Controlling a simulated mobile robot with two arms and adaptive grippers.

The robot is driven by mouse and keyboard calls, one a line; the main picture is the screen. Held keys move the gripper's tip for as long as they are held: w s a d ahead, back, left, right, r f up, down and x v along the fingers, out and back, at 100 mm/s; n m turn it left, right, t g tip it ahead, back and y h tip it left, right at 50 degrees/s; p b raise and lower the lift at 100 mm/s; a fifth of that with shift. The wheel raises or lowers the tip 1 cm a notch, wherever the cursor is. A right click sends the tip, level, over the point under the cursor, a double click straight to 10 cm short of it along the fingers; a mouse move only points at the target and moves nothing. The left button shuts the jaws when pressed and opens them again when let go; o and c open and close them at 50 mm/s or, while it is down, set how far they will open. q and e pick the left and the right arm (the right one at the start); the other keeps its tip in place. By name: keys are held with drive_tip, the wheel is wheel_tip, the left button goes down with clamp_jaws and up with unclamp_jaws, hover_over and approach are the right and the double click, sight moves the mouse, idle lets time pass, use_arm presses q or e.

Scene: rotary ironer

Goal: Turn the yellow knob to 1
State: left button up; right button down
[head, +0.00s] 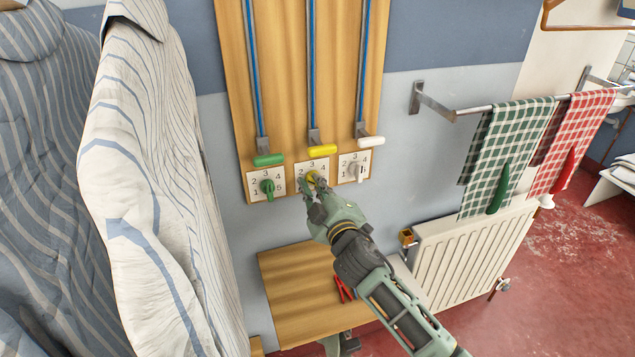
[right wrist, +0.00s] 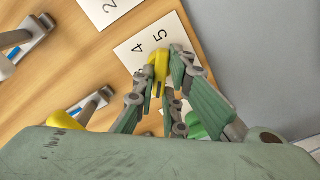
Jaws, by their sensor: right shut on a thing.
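The yellow knob (head: 312,176) sits on the middle white dial plate (head: 324,162) of a wooden wall board. Digits 2, 3 and 4 show around it in the head view. My right gripper (head: 315,184) is shut on the yellow knob and covers the lower part of its dial. In the right wrist view, the yellow knob (right wrist: 158,68) is between the fingertips (right wrist: 164,72), beside digits 4 and 5. The direction in which the knob points is hard to tell. My left gripper is not in view.
A green knob (head: 267,187) is close on the left and a white-grey knob (head: 356,171) close on the right. Green, yellow (head: 321,150) and white levers hang above. Striped shirts (head: 150,170) fill the left. A wooden shelf (head: 290,290) and radiator (head: 475,250) are below.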

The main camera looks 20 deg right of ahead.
drive_tip(key=shift+w+n+p, duration=0.1)
drive_tip(key=shift+n+p, duration=1.6)
drive_tip(key=shift+n, duration=4.9)
drive_tip(key=shift+f, duration=0.1)
drive_tip(key=c, duration=1.8)
unclamp_jaws()
drive_tip(key=shift+w+a+f, duration=0.1)
drive_tip(key=shift+f, duration=0.05)
drive_tip(key=shift+f, duration=0.1)
